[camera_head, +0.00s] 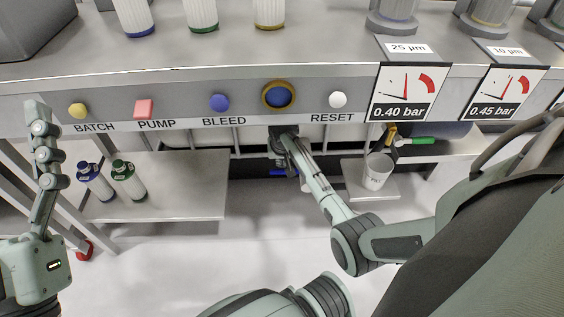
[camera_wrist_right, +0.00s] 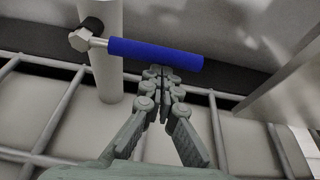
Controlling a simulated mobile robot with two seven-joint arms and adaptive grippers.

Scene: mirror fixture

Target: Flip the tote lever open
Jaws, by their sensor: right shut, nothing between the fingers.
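The lever is a blue cylindrical handle (camera_wrist_right: 155,54) on a short metal stem with a hex end, joined to a pale vertical pipe (camera_wrist_right: 96,60) in the right wrist view. It lies nearly level there. A small blue piece (camera_head: 284,172) below the panel in the head view looks like the same handle. My right gripper (camera_wrist_right: 163,74) is shut and empty, its fingertips just below the handle in the picture; I cannot tell if they touch it. In the head view my right arm reaches under the panel. My left gripper (camera_head: 39,108) is raised at the left, side-on.
A panel with labelled buttons (camera_head: 219,103) and gauges (camera_head: 405,91) overhangs the right arm. A lower shelf (camera_head: 180,187) holds two bottles (camera_head: 128,180). A white cup (camera_head: 377,171) and a green-handled valve (camera_head: 416,141) are to the right. Metal bars (camera_wrist_right: 60,108) run behind the right gripper.

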